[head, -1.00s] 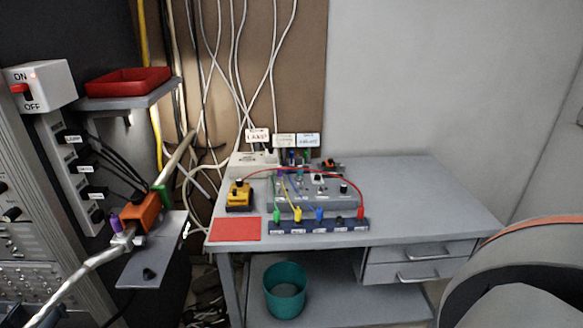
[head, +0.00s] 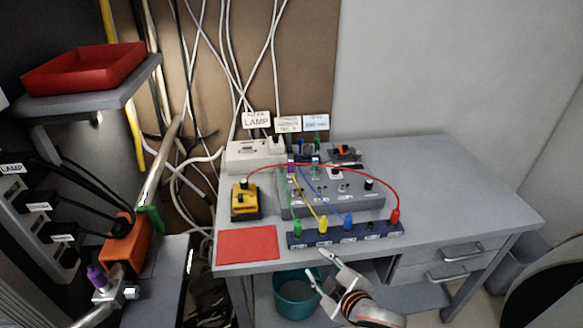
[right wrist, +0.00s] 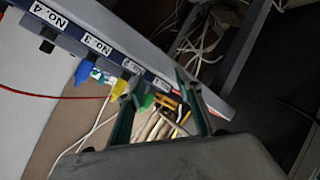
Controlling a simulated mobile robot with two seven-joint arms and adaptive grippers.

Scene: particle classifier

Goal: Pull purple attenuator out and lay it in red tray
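A small purple piece (head: 96,276), which looks like the purple attenuator, stands upright in a metal fitting on the pipe beside an orange block (head: 124,240), at the lower left of the head view. The red tray (head: 40,84) sits on a grey shelf at the upper left; its inside looks empty. My right gripper (head: 319,264) is in front of the desk's front edge, far to the right of the purple piece. Its fingers are apart with nothing held; they also show in the right wrist view (right wrist: 157,92). My left gripper is not in view.
The desk (head: 450,190) holds a plug strip (head: 340,238) with coloured plugs, a yellow device (head: 246,202), a grey control box (head: 330,207) and a flat red sheet (head: 248,245). A teal bin (head: 297,300) stands below. Black cables (head: 85,192) hang near the orange block.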

